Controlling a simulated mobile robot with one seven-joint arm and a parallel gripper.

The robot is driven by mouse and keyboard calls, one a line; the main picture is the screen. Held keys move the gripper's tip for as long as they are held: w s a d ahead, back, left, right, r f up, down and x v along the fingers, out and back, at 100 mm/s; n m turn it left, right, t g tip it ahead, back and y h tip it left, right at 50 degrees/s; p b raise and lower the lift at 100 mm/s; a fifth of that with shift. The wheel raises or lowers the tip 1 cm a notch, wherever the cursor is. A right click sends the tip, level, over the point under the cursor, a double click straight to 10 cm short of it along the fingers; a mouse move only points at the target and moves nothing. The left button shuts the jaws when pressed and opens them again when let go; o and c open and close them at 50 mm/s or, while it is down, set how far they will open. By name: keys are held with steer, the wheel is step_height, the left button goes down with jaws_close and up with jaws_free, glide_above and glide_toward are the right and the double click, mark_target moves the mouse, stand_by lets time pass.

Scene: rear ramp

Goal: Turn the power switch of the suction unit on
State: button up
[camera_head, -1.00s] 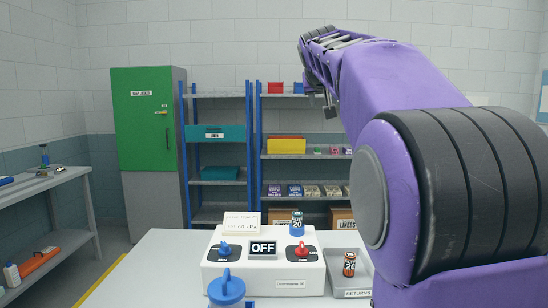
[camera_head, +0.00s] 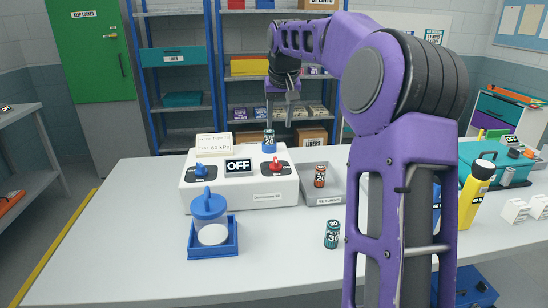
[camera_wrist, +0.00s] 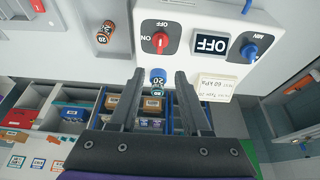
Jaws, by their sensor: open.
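The white suction unit (camera_head: 240,188) stands on the table, with a display reading OFF (camera_head: 239,166). Its red switch (camera_head: 275,166) is on the right and a blue knob (camera_head: 201,171) on the left. In the wrist view the red switch (camera_wrist: 160,41) sits on a dark plate marked ON to one side; the blue knob (camera_wrist: 249,50) and the display (camera_wrist: 211,43) show beside it. My gripper (camera_head: 280,118) is open and empty, above and behind the unit. In the wrist view its fingers (camera_wrist: 159,76) point toward the red switch, apart from it.
A blue 20 can (camera_head: 269,142) stands at the unit's back edge, showing between my fingertips in the wrist view. A grey tray (camera_head: 335,186) holds a brown can (camera_head: 320,175). A blue-lidded jar (camera_head: 209,212) and a 30 can (camera_head: 332,234) stand in front.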

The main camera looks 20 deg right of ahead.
mark_target(276, 159)
steer(key=b+x, duration=0.1)
steer(key=x, duration=1.4)
steer(key=shift+w+f, duration=0.15)
steer(key=shift+f, duration=0.05)
jaws_close()
